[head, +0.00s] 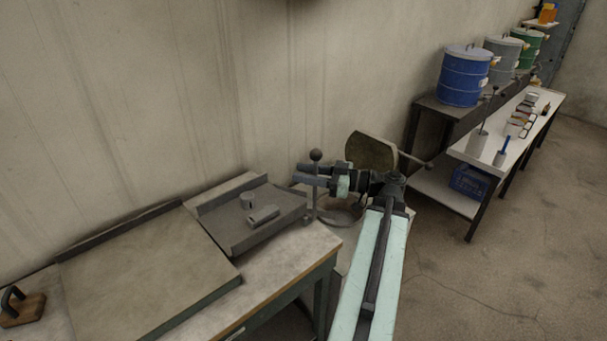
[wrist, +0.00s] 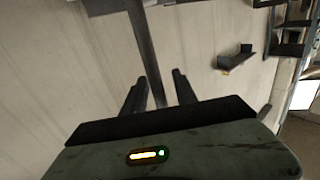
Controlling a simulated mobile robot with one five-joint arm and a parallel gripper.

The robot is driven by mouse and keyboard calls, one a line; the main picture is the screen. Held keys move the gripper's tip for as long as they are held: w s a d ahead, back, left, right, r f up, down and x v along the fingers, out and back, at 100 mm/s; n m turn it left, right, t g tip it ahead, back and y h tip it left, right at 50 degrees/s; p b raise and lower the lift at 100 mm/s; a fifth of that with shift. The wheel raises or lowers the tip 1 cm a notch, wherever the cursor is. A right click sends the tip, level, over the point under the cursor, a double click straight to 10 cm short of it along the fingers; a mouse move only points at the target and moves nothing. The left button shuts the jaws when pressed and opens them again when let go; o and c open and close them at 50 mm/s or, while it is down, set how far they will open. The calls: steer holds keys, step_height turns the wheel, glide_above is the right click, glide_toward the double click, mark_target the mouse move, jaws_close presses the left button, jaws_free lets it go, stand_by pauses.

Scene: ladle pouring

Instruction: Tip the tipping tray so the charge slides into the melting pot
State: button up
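The tipping tray (head: 225,236) is a dark, shallow metal tray on the bench, with raised walls at its back and side. Grey metal blocks of the charge (head: 263,216) lie on it. An upright handle with a ball knob (head: 316,155) stands at its right end. My gripper (head: 308,175) is at this handle, fingers level. In the wrist view a dark bar (wrist: 148,50) runs between the two parted fingertips, with small gaps beside it. The melting pot seems to be the round dark-rimmed shape (head: 343,216) beyond the bench, partly hidden by my arm.
A tan round lid-like disc (head: 370,150) stands tilted behind my gripper, near a rod with a knob. A flat plate (head: 150,270) and a wooden block with a handle (head: 22,308) lie left. Shelves with drums (head: 465,78) stand right. The floor at right is clear.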

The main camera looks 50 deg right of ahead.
jaws_close()
stand_by(1.2)
